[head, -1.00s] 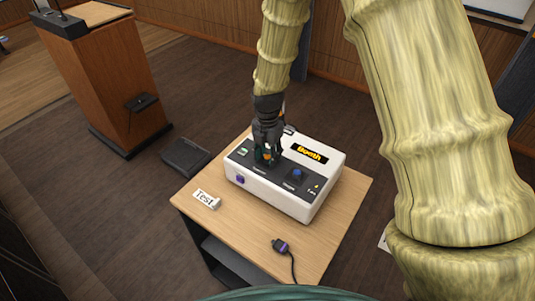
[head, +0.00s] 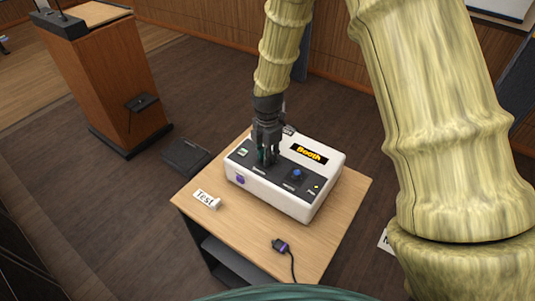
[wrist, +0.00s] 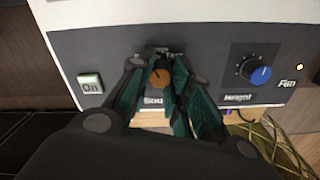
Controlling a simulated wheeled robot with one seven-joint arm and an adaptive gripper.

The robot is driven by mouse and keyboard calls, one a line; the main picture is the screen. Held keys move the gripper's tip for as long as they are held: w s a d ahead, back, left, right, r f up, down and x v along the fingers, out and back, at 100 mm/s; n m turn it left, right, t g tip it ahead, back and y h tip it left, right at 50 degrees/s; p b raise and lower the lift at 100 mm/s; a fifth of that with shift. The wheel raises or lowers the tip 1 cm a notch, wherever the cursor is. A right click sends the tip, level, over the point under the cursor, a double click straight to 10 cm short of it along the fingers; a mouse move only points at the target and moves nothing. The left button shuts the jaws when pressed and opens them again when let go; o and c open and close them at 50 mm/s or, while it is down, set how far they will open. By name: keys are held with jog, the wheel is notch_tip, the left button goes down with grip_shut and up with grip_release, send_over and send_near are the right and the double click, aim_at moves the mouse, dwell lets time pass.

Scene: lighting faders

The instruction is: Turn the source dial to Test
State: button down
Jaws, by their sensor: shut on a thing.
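The white control box (head: 270,198) marked Booth stands on the wooden table. My gripper (head: 267,160) points down at the left part of its dark panel. In the wrist view the source dial (wrist: 160,78) has an orange cap and sits between the two teal fingertips of my gripper (wrist: 161,84), which is shut on it. A partly covered label below it begins "Sou". Small lettering above it, partly hidden, seems to read Test. I cannot tell clearly where the dial points. In the head view the gripper hides the dial.
A blue knob (wrist: 260,76) labelled Height sits to the right on the panel, and an On button (wrist: 90,84) to the left. A Test tag (head: 206,199) and a plug with cable (head: 281,246) lie on the table (head: 240,245). A wooden lectern (head: 110,85) stands at the back left.

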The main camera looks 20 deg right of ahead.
jog(key=m, duration=1.4)
jog(key=shift+w+p, duration=0.1)
jog(key=shift+p, duration=0.3)
jog(key=c, duration=1.3)
grip_release()
jog(key=shift+r, duration=0.1)
notch_tip(320, 180, up, 12)
jog(key=shift+f, duration=0.1)
